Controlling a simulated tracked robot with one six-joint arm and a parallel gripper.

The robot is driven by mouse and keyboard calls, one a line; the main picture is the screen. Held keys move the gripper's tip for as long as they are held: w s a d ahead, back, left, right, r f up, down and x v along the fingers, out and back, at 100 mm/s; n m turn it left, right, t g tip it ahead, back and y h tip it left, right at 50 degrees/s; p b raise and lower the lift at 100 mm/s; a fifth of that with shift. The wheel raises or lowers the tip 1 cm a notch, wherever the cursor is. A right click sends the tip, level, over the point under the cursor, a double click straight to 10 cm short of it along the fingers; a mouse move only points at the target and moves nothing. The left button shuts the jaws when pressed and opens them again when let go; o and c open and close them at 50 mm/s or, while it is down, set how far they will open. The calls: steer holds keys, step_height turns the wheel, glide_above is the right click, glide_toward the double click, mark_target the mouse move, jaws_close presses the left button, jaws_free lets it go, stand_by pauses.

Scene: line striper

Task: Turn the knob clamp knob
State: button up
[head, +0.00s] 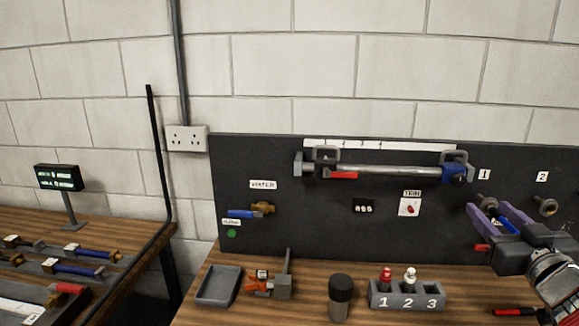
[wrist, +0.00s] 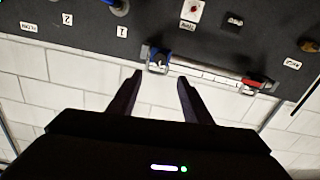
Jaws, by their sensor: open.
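A knob clamp with a blue body (head: 453,171) sits at the right end of a grey rail (head: 390,171) on the dark board. Its small dark knob (head: 459,180) faces out. In the wrist view, the blue clamp body (wrist: 157,57) shows at the left end of the rail, beyond and roughly between the fingertips. My gripper (head: 485,207) has two purple fingers, spread apart, below and right of the clamp in the head view. It also shows open and empty in the wrist view (wrist: 159,75). The fingers look apart from the knob; the exact gap is unclear.
Pegs marked 1 (head: 487,202) and 2 (head: 545,206) stick out at right, the first close to my fingers. A red switch (head: 410,208) and a counter (head: 363,206) are below the rail. A bottle rack (head: 385,300), dark cylinder (head: 341,298) and tray (head: 218,287) stand on the bench.

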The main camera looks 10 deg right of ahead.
mark_target(460, 181)
stand_by(0.3)
steer(key=x, duration=1.4)
steer(key=shift+a, duration=0.1)
steer(key=shift+c, duration=0.4)
steer(key=shift+s, duration=0.1)
steer(key=c, duration=0.9)
